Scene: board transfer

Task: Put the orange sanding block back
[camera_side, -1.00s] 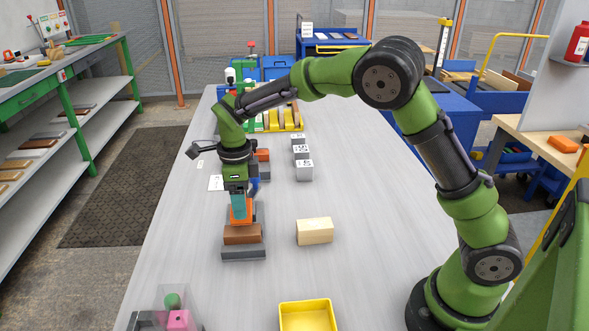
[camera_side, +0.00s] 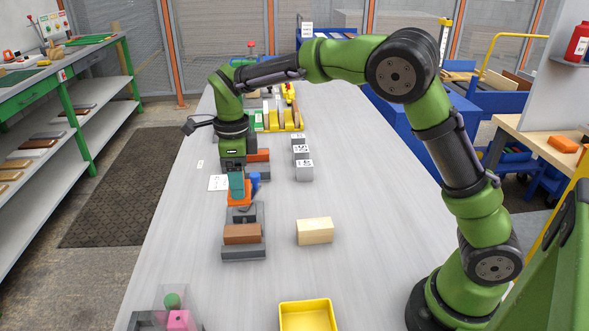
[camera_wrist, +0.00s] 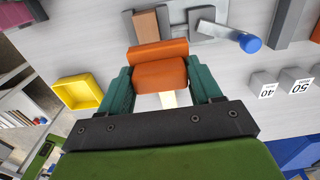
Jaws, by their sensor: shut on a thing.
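The orange sanding block (camera_side: 239,198) is between the teal fingers of my gripper (camera_side: 237,186), which is shut on it. In the wrist view the orange sanding block (camera_wrist: 160,75) sits between both fingertips (camera_wrist: 160,88). A brown block (camera_side: 241,234) rests on a grey base (camera_side: 243,253), nearer the camera than the held block. A grey clamp (camera_side: 242,213) with a blue knob (camera_wrist: 250,43) stands at this base. The held block appears raised, apart from the brown block; its exact height is unclear.
A second orange piece (camera_side: 258,155) on a grey support lies behind my gripper. A pale wooden block (camera_side: 314,231) and grey marked blocks (camera_side: 303,170) stand to the right. A yellow tray (camera_side: 307,303) and a clear box with coloured pieces (camera_side: 172,310) are in front.

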